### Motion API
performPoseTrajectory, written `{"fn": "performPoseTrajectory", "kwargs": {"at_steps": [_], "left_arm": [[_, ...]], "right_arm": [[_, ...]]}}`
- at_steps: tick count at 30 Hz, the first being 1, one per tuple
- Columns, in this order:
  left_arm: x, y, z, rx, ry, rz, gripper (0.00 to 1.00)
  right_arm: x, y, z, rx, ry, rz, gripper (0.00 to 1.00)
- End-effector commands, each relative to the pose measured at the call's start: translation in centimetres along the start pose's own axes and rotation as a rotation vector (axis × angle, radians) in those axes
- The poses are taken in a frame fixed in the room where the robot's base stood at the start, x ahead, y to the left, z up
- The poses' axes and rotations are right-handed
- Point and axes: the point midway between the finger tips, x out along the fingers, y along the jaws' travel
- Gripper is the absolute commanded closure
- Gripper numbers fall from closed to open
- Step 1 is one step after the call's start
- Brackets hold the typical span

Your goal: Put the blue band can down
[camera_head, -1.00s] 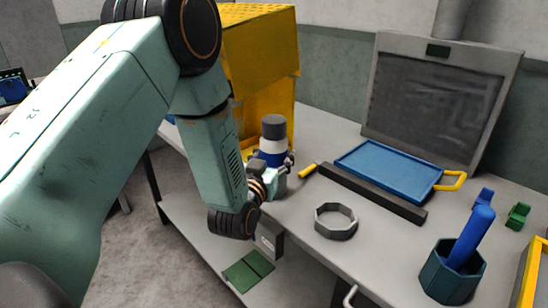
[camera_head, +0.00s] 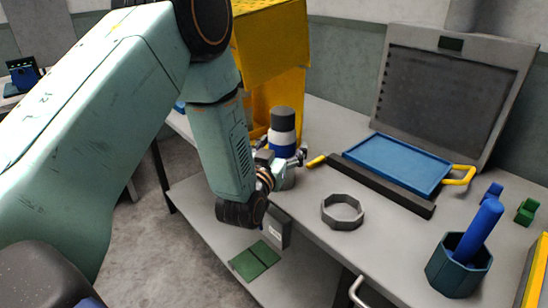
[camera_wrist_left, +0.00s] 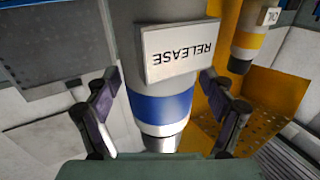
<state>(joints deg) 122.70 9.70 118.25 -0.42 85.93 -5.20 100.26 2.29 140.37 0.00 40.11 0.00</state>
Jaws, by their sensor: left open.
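The blue band can (camera_head: 284,138) stands upright on the grey bench beside the yellow housing, with a dark top, a white part and a blue band. It also shows in the left wrist view (camera_wrist_left: 163,108), upside down, with a white RELEASE label above the band. My left gripper (camera_head: 288,158) is at the can's lower part. In the wrist view its two fingers (camera_wrist_left: 163,112) are spread on either side of the can, with gaps visible. The can's foot is partly hidden by the gripper in the head view. My right gripper is not in view.
A yellow housing (camera_head: 270,45) stands just behind the can, and a yellow-banded can (camera_wrist_left: 247,40) shows by it. A black bar (camera_head: 385,187), blue tray (camera_head: 397,163), grey ring (camera_head: 342,212) and blue-green cup (camera_head: 458,268) lie to the right. The bench's front edge is close.

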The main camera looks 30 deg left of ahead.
Motion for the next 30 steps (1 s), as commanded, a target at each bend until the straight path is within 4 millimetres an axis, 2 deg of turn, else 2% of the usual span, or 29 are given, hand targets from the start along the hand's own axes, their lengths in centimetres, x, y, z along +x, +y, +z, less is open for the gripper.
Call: {"fn": "performPoseTrajectory", "kwargs": {"at_steps": [12,16,21,30], "left_arm": [[-8.3,0.0,0.2,0.000,-0.007,0.000,0.17],[-10.3,0.0,0.2,0.000,-0.007,0.001,0.17],[-11.7,0.0,0.1,0.000,-0.003,0.000,0.17],[-11.9,0.0,0.1,0.000,-0.002,0.000,0.17]], "right_arm": [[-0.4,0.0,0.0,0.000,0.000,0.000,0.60],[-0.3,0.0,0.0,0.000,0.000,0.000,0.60],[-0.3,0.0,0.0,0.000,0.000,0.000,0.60],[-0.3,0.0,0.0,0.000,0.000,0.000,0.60]]}}
